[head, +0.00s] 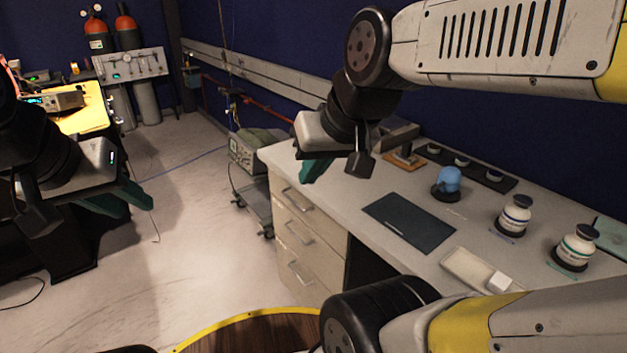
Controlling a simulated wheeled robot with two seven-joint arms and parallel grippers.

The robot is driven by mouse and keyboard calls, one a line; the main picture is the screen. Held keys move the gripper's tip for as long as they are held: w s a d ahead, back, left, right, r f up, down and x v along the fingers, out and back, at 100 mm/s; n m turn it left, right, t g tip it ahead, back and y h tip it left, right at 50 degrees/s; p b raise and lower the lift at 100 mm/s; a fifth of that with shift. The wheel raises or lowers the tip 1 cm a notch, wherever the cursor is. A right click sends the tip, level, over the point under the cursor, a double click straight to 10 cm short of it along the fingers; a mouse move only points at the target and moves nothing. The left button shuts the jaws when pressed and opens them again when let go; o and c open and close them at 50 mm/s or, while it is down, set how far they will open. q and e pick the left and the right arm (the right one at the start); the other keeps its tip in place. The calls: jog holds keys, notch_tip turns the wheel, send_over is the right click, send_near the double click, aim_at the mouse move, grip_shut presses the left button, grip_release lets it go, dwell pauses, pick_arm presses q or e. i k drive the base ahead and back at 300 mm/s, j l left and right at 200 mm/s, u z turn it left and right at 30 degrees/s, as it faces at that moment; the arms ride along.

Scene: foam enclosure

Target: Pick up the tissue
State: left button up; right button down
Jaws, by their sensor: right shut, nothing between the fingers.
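I cannot tell for sure which thing is the tissue. A small white block-like piece (499,281) lies at the right end of a shallow pale tray (467,264) on the workbench. A blue rounded thing (447,179) sits on a dark round base further back. My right gripper (313,170) hangs above the back left corner of the bench, apart from both things, shut and empty. My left gripper (125,197) is far left, over the floor beside a dark bench; its finger gap is not clear.
The workbench (352,194) holds a dark flat panel (409,222) and two white jars with dark lids (514,216), (575,248). A black strip with round items (463,163) runs along the wall. A grey instrument cart (253,152) stands left of the drawers. The floor (190,235) between is clear.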

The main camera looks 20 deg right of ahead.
aim_at(499, 283)
jog(key=l+z, duration=0.2)
jog(key=z, duration=2.1)
